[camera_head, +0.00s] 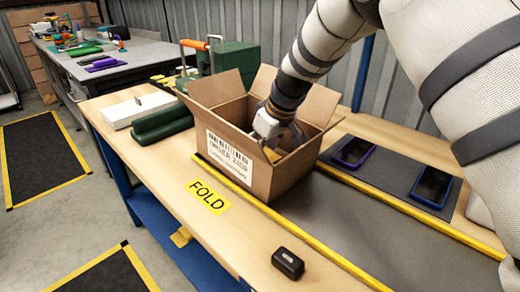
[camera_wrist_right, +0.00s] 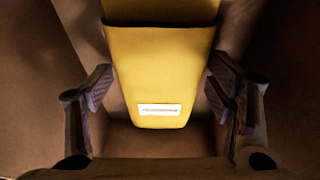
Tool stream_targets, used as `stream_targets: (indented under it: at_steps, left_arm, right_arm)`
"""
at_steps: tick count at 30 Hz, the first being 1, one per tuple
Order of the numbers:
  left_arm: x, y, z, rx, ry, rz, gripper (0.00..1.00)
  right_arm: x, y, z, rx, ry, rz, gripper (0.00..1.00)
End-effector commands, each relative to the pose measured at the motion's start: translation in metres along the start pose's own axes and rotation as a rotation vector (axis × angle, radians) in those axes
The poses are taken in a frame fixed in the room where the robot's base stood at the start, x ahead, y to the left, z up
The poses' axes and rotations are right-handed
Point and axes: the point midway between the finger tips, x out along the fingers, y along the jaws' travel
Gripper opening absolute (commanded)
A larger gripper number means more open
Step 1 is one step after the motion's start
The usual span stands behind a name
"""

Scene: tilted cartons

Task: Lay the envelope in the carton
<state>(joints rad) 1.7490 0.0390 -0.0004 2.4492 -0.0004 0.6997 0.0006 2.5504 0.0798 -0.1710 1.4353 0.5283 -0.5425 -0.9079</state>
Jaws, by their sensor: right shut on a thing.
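The open cardboard carton (camera_head: 294,176) stands on the workbench with its flaps spread and a barcode label on its front. My right arm reaches down into it from above. The right gripper (camera_head: 270,140) is inside the carton opening; its fingertips are mostly hidden by the walls in the head view. In the right wrist view the yellow envelope (camera_wrist_right: 160,70), with a small white label, lies between the two fingers of the right gripper (camera_wrist_right: 160,88), which is shut on it. Brown carton surfaces surround it. My left gripper is not in view.
Green cases (camera_head: 162,122) and a white box (camera_head: 138,108) stand left of the carton. Two phone-like devices (camera_head: 354,151) lie on a dark mat to the right. A small black box (camera_head: 287,263) sits near the front edge. A yellow FOLD label (camera_head: 208,196) marks clear bench.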

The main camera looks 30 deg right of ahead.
Motion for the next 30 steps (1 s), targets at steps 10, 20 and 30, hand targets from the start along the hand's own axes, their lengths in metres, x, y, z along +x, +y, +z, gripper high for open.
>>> stream_targets:
  at_steps: [10,20,30]
  left_arm:
    - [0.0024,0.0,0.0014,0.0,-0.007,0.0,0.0]
    - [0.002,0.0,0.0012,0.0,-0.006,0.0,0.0]
    - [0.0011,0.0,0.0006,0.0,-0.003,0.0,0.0]
  right_arm:
    - [0.0094,-0.0021,0.0098,0.005,-0.024,-0.011,0.39]
    - [0.0077,-0.0013,0.0078,0.003,-0.019,-0.008,0.98]
    - [0.005,-0.0009,0.0055,0.003,-0.013,-0.005,0.86]
